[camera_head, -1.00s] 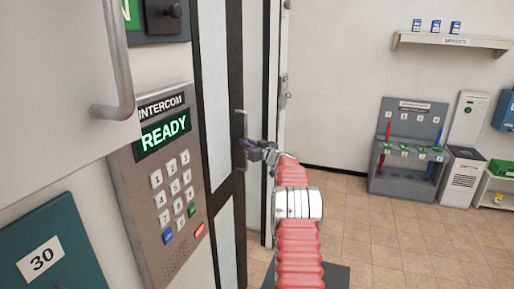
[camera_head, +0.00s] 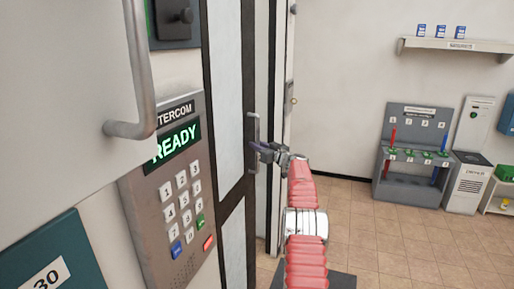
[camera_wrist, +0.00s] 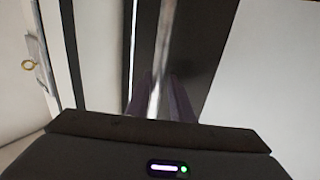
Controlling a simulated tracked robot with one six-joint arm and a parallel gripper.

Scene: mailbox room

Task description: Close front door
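The front door (camera_head: 229,100) has a dark frame with pale panels and stands at a steep angle left of centre in the head view. Its upright metal handle (camera_head: 253,128) is on the right-hand edge. My gripper (camera_head: 257,147) is at the handle. In the wrist view, the handle bar (camera_wrist: 159,60) runs down between my two dark purple fingers (camera_wrist: 160,100), which lie close along both sides of it. My gripper looks shut on the handle; the fingertip contact is blurred. A pale strip shows beside the door's edge; how far the door stands open is hard to tell.
An intercom panel (camera_head: 165,210) reading READY is close on the left, with a large grey bar handle (camera_head: 142,70) in front. A tool rack (camera_head: 415,155), a grey bin unit (camera_head: 468,180) and a wall shelf (camera_head: 455,46) are at the back right. The tiled floor (camera_head: 400,235) is clear.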

